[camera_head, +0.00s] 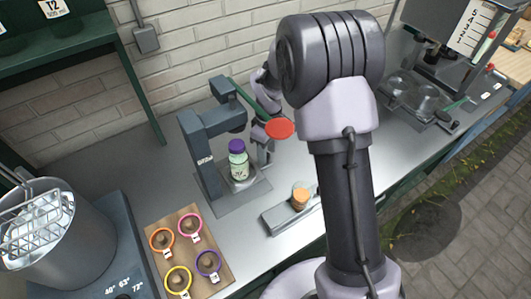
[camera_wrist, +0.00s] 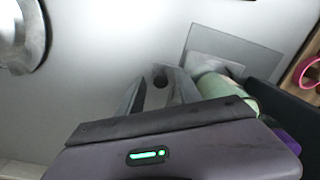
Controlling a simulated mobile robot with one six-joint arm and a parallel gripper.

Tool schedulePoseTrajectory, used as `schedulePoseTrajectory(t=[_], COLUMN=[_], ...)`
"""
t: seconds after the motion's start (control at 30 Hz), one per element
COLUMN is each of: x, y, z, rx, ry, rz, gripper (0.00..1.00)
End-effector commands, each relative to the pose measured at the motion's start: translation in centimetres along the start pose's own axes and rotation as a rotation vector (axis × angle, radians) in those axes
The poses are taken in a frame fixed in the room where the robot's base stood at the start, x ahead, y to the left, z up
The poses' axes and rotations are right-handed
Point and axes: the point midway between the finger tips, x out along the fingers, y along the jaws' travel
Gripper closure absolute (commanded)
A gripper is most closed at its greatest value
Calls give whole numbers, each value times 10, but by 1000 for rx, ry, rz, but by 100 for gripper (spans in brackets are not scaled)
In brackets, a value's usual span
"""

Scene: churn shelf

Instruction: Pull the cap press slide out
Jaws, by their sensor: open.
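The cap press (camera_head: 205,160) is a dark grey frame with an overhanging head and a green lever ending in a red knob (camera_head: 280,128). A pale green bottle (camera_head: 239,168) with a purple cap stands upright on the light metal slide plate (camera_head: 240,186) at its base. The bottle (camera_wrist: 220,85) and plate (camera_wrist: 215,45) also show in the wrist view. My gripper (camera_head: 262,158) is low at the right of the bottle, partly behind the lever. In the wrist view my gripper (camera_wrist: 158,98) is open, with a small dark knob (camera_wrist: 160,76) between its fingers; contact cannot be told.
A metal block with a cork-coloured piece (camera_head: 300,198) lies in front of the press. A board (camera_head: 160,222) with several coloured rings lies front left, near a steel pot (camera_head: 75,235). A brick wall is behind. Bare bench lies between press and block.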

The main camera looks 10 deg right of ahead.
Motion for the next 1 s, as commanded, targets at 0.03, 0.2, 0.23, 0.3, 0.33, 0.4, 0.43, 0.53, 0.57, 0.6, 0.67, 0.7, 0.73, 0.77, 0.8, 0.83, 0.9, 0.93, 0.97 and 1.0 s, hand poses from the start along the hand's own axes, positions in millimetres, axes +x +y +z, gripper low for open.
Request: schedulePoseTrajectory(t=[0.03, 0.2, 0.23, 0.3, 0.33, 0.4, 0.43, 0.53, 0.57, 0.6, 0.67, 0.7, 0.73, 0.77, 0.8, 0.83, 0.9, 0.93, 0.97, 1.0], x=[3, 3, 3, 3, 3, 2, 2, 2, 2, 2, 2, 2, 2, 2, 2, 2, 2, 2, 2, 2], y=[0, 0, 0, 0, 0, 0, 0, 0, 0, 0, 0, 0, 0, 0, 0, 0, 0, 0, 0, 0], z=[0, 0, 0, 0, 0, 0, 0, 0, 0, 0, 0, 0, 0, 0, 0, 0, 0, 0, 0, 0], rx=[0, 0, 0, 0, 0, 1, 1, 1, 1, 1, 1, 1, 1, 1, 1, 1, 1, 1, 1, 1], ry=[0, 1, 1, 1, 1, 1, 1, 1, 1, 1, 1, 1, 1, 1, 1, 1, 1, 1, 1, 1], rz=[0, 1, 1, 1, 1, 1, 1, 1, 1, 1, 1, 1, 1, 1, 1, 1, 1, 1, 1, 1], gripper=[59, 59, 59, 68, 74, 88, 94, 100, 100, 100, 100, 100, 100, 100, 100, 100, 100, 100, 100, 100])
